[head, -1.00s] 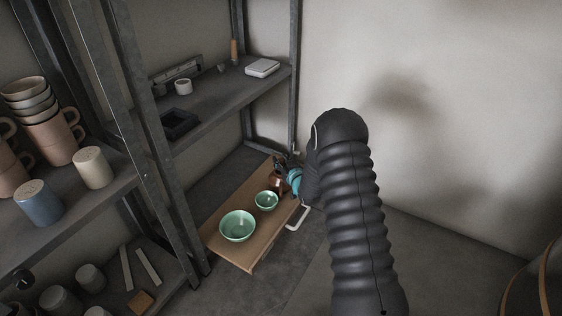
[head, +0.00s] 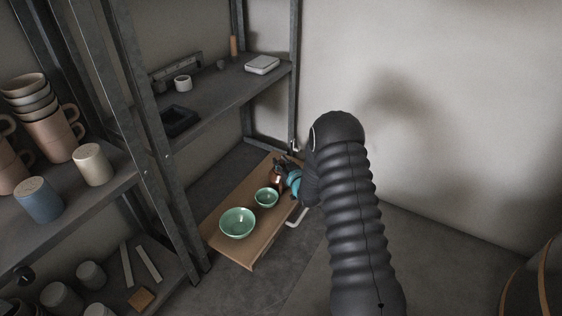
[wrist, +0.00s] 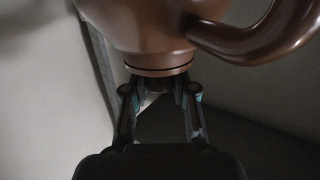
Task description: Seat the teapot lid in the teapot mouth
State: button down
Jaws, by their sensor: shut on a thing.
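The brown, glossy teapot (head: 275,182) stands at the far end of a wooden board, partly hidden by my gripper. In the wrist view its body (wrist: 150,22) fills the top, with its handle (wrist: 262,40) at the right. The brown lid (wrist: 158,70) shows as a round disc against the teapot's mouth, with a thin dark line between them. I cannot tell whether it sits fully down. My gripper (wrist: 158,92) is shut on the lid at its knob side; the knob is mostly hidden between the fingertips.
The wooden board (head: 226,247) also bears a small green bowl (head: 266,198) and a larger green bowl (head: 237,223). A white handle (head: 296,217) is at its right side. A metal shelf post (head: 294,80) stands close behind. Open floor lies to the right.

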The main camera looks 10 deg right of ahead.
jog(key=c, duration=0.9)
grip_release()
jog(key=shift+o, duration=0.2)
jog(key=v, duration=1.2)
